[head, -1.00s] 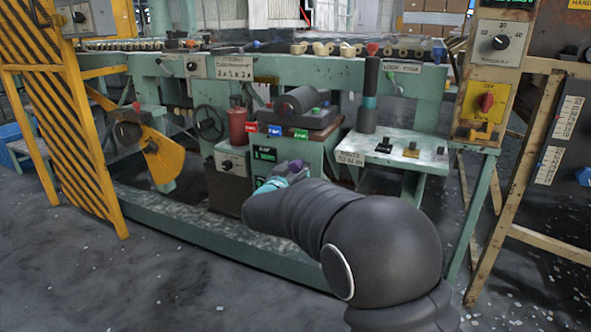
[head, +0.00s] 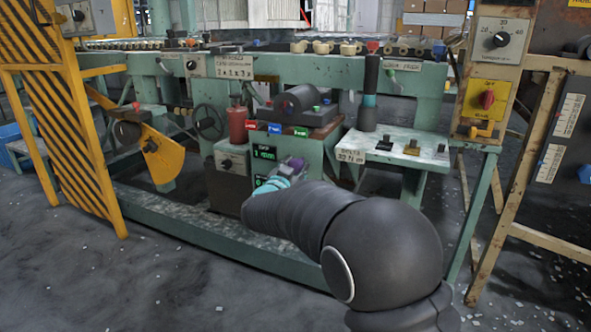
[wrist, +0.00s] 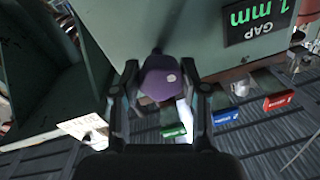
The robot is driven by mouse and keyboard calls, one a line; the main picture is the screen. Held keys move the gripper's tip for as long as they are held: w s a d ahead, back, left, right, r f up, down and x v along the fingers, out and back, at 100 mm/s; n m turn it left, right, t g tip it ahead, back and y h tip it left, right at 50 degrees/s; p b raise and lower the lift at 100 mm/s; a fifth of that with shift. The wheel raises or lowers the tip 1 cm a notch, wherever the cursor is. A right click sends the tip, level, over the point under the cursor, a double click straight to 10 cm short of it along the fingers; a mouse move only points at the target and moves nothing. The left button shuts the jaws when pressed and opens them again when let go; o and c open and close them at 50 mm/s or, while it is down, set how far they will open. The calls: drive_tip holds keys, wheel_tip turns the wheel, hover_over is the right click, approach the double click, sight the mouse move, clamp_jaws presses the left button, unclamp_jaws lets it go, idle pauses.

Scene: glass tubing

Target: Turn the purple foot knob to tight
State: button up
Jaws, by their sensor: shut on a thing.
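The purple foot knob (wrist: 162,80) is in the middle of the wrist view, rounded, with a pale dot on its face. A dark stem shows above it against the green machine side. The two black fingers of my gripper (wrist: 160,88) stand on either side of the knob and are shut on it. In the head view a small purple part of the knob (head: 297,163) shows just past the end of my arm, which hides most of my gripper. Whether the knob is tight cannot be told.
A display reading "GAP 1 mm" (wrist: 255,18) is on the panel beside the knob. A white shelf (head: 398,150) with small knobs is to the right. Open floor lies in front.

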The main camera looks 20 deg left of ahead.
drive_tip(key=m, duration=0.5)
drive_tip(key=shift+m, duration=0.4)
drive_tip(key=m+h, duration=0.1)
drive_tip(key=m, duration=0.5)
drive_tip(key=shift+m+t, duration=0.3)
drive_tip(key=shift+m, duration=0.1)
drive_tip(key=m+h, duration=0.1)
drive_tip(key=m, duration=0.6)
drive_tip(key=shift+f, duration=0.1)
drive_tip(key=shift+m+h, duration=0.3)
drive_tip(key=shift+m, duration=2.4)
drive_tip(key=o, duration=1.2)
drive_tip(key=shift+c, duration=0.2)
drive_tip(key=shift+s+a, duration=0.1)
